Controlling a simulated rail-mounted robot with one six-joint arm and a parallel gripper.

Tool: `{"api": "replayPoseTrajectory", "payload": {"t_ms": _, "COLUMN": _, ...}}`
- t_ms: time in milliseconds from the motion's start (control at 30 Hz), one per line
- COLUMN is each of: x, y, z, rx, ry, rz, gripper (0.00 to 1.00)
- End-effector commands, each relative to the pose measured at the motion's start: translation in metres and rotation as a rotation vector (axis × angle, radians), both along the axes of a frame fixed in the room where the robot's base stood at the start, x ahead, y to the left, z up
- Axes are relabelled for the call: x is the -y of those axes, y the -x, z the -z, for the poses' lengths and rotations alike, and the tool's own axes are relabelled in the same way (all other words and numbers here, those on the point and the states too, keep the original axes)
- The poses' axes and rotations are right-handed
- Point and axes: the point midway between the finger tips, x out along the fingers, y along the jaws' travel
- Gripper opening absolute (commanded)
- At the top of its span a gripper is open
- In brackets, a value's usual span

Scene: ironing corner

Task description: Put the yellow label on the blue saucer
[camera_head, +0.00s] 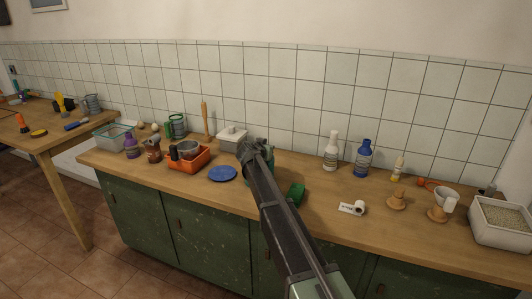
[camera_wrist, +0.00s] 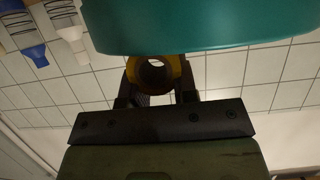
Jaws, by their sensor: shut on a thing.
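The blue saucer (camera_head: 222,173) lies flat and empty on the wooden counter, just left of my gripper (camera_head: 250,147) in the head view. In the wrist view my gripper (camera_wrist: 156,90) is shut on a yellow-orange ring-shaped roll with a dark hole, which I take for the yellow label (camera_wrist: 133,72). The head view does not show this roll, as my gripper and arm hide it. The saucer is not seen in the wrist view.
A teal object (camera_wrist: 210,28) is close to the held roll. An orange tray (camera_head: 187,163) stands left of the saucer, a white lidded box (camera_head: 231,138) behind it. A green block (camera_head: 296,193) and white roll (camera_head: 352,208) lie right of my arm; bottles (camera_head: 363,158) stand behind.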

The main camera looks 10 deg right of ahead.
Motion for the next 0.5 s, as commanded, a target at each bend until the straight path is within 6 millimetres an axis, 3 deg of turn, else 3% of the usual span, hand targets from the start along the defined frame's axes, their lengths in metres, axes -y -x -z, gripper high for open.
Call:
{"api": "replayPoseTrajectory", "payload": {"t_ms": 67, "x": 0.0, "y": 0.0, "z": 0.0046, "rx": 0.0, "ry": 0.0, "rz": 0.0, "gripper": 0.05}}
{"api": "replayPoseTrajectory", "payload": {"t_ms": 100, "x": 0.0, "y": 0.0, "z": 0.0025, "rx": 0.0, "ry": 0.0, "rz": 0.0, "gripper": 0.33}}
{"api": "replayPoseTrajectory", "payload": {"t_ms": 233, "x": 0.0, "y": 0.0, "z": 0.0023, "rx": 0.0, "ry": 0.0, "rz": 0.0, "gripper": 0.52}}
{"api": "replayPoseTrajectory", "payload": {"t_ms": 500, "x": -0.0003, "y": 0.0005, "z": 0.0016, "rx": 0.0, "ry": 0.0, "rz": 0.0, "gripper": 0.52}}
